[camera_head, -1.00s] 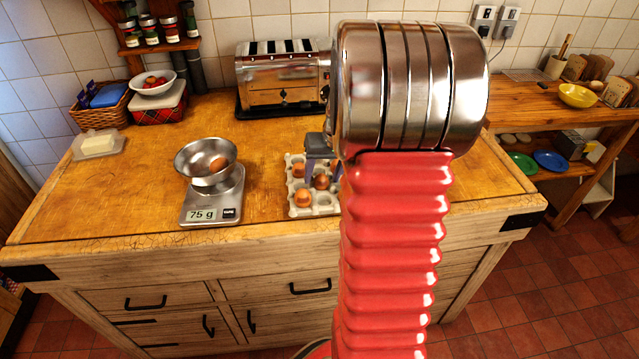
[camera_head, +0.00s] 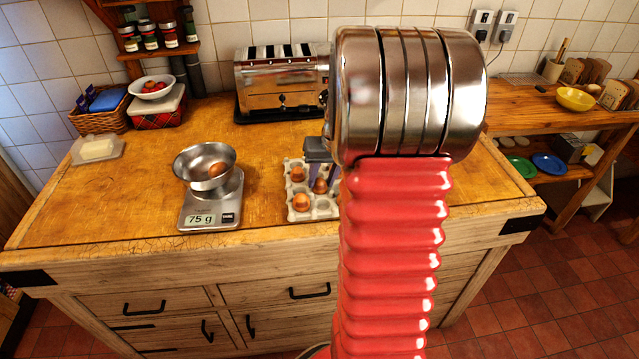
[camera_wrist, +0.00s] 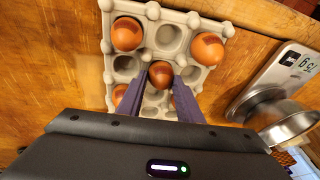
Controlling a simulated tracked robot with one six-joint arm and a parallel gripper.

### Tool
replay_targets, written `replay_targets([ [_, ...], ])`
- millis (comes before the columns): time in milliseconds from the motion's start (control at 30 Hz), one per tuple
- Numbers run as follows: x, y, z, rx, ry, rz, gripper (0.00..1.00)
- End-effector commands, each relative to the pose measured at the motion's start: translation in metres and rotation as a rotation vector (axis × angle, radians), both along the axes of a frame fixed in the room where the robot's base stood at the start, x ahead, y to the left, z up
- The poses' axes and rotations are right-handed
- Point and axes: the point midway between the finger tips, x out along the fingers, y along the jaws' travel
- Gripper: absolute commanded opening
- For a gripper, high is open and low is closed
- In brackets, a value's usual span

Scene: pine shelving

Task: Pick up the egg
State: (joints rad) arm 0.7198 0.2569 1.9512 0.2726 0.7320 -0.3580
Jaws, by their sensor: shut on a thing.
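A brown egg (camera_wrist: 160,73) sits between the two purple fingers of my gripper (camera_wrist: 162,82) in the wrist view. The fingers are shut on it from both sides. It is over a middle cup of the pale egg tray (camera_wrist: 149,10), and I cannot tell whether it is clear of the cup. In the head view this egg (camera_head: 320,187) shows below my gripper (camera_head: 320,176), partly covered by the fingers. Other brown eggs (camera_wrist: 127,34) (camera_wrist: 207,49) lie in cups of the tray. Another (camera_wrist: 118,94) is partly hidden by a finger.
A kitchen scale (camera_head: 211,212) reading 75 g stands left of the tray, with a metal bowl (camera_head: 190,161) holding a brown egg. A toaster (camera_head: 280,85) stands behind. A butter dish (camera_head: 97,149) is at the far left. The worktop between toaster and scale is clear.

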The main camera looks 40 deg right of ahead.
Motion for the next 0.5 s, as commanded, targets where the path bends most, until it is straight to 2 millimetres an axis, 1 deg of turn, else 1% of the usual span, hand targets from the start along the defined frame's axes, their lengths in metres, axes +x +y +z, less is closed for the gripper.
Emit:
replay_targets([
  [167,0.001,0.0,0.011,-0.002,-0.003,0.001,0.25],
  [267,0.001,-0.001,0.025,-0.004,-0.004,0.0,0.25],
  [500,0.001,-0.001,0.067,-0.003,-0.004,0.0,0.25],
])
